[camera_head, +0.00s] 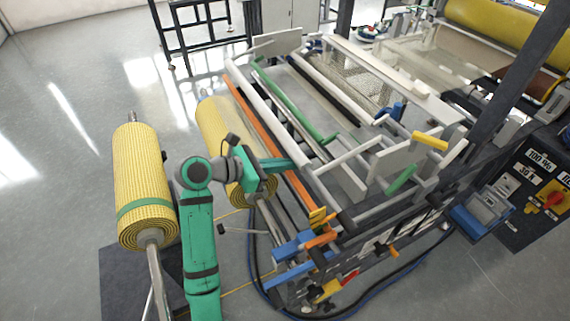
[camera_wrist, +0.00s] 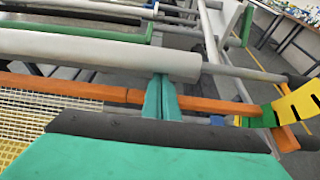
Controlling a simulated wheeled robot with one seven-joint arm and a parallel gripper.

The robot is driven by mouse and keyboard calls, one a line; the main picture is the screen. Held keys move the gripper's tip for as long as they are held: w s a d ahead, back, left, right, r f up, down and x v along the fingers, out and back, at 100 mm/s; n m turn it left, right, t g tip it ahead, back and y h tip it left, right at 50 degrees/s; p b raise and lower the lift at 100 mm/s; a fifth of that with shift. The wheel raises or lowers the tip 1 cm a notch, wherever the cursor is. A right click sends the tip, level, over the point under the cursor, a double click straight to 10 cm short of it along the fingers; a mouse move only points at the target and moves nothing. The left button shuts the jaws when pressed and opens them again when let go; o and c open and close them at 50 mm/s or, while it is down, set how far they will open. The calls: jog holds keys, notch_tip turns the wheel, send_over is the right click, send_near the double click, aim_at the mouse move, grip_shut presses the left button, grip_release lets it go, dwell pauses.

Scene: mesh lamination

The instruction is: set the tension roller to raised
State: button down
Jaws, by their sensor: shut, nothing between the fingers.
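A long orange bar (camera_head: 262,132), likely the tension roller though no label confirms it, runs along the near-left side of the machine. In the wrist view the orange bar (camera_wrist: 217,106) crosses behind my fingers. A yellow notched plate (camera_wrist: 296,108) with black marks stands at its right end; it also shows in the head view (camera_head: 318,217). A pale grey roller (camera_wrist: 90,52) lies just beyond the orange bar. My gripper (camera_head: 291,162) is shut and empty, its fingertips (camera_wrist: 160,80) close to that roller's edge. Whether they touch either bar, I cannot tell.
A yellow mesh roll (camera_head: 142,180) stands at left, and another mesh roll (camera_head: 222,140) lies beside my arm. A green bar (camera_head: 285,97) and several rollers lie beyond. A control box (camera_head: 540,190) is at right. Open floor (camera_head: 60,200) lies at left.

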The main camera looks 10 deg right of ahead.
jog(key=r, duration=0.5)
jog(key=shift+a, duration=0.4)
jog(key=shift+f, duration=0.1)
jog(key=shift+a+r, duration=0.3)
jog(key=shift+a, duration=0.1)
send_near(293, 152)
jog(key=a+r, duration=0.1)
jog(key=s+a+r, duration=0.1)
jog(key=r, duration=0.1)
